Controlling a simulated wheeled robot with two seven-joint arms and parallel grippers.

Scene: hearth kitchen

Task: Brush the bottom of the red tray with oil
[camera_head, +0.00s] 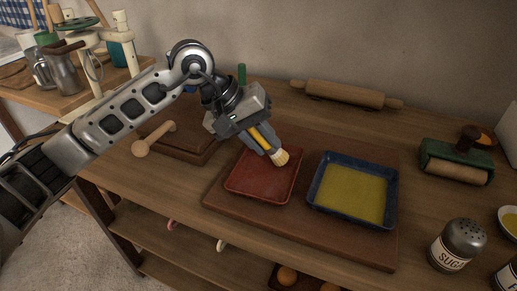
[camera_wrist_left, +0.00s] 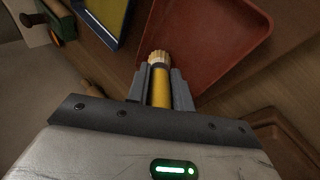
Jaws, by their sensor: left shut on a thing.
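The red tray (camera_head: 262,180) lies on a brown board and looks empty. My left gripper (camera_head: 264,140) is above its far right part. It is shut on a brush with a yellow handle (camera_head: 259,136) and pale bristles (camera_head: 281,158). The bristle tip is over the tray near its right rim; I cannot tell whether it touches. In the left wrist view the brush (camera_wrist_left: 160,90) sits between the fingers, with the red tray (camera_wrist_left: 205,45) beyond it. A blue tray (camera_head: 352,190) with a yellow layer stands right of the red tray. My right gripper is out of view.
The brown board (camera_head: 285,223) carries both trays. A wooden box (camera_head: 185,143) with a wooden-handled tool (camera_head: 153,138) is at left. A rolling pin (camera_head: 346,94) lies at the back. A green roller device (camera_head: 457,162) and sugar shaker (camera_head: 456,246) stand at right.

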